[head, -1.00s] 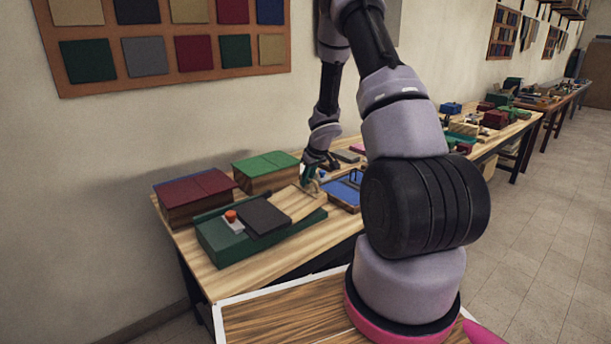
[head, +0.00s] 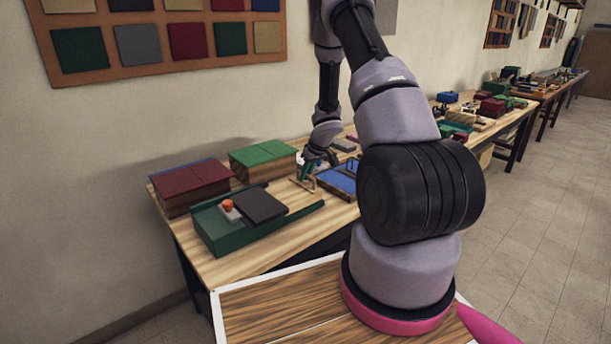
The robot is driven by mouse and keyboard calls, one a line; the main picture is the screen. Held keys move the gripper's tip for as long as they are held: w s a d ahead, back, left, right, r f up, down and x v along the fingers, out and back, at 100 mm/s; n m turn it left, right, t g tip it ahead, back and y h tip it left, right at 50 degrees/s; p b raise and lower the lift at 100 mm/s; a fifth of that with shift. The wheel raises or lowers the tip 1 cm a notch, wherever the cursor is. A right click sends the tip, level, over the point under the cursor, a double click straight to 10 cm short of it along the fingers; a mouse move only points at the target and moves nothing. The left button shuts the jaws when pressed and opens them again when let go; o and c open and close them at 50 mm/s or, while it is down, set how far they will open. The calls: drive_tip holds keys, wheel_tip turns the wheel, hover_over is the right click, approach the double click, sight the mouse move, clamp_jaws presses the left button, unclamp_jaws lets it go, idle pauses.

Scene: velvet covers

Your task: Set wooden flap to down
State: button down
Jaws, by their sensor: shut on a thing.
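The wooden flap (head: 302,186) belongs to the dark green box (head: 223,236) on the near table. Only its pale wooden end shows clearly, by my fingers; its panel blends with the table wood, so its exact tilt is hard to tell. A green rail of the box runs in front of it. A dark grey pad (head: 260,206) and an orange knob (head: 227,205) are on the box. My gripper (head: 306,174) is at the flap's far right end, small in view and shut on it.
A dark red box (head: 190,188) and a bright green box (head: 263,157) stand behind. A blue panel (head: 339,179) lies just right of my gripper. My arm covers much of the table's right part. More cluttered tables stretch away at right.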

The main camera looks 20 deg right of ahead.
drive_tip(key=c, duration=1.2)
unclamp_jaws()
drive_tip(key=shift+s+d+f, duration=0.1)
drive_tip(key=shift+f, duration=0.15)
drive_tip(key=shift+o, duration=0.2)
drive_tip(key=v, duration=1.1)
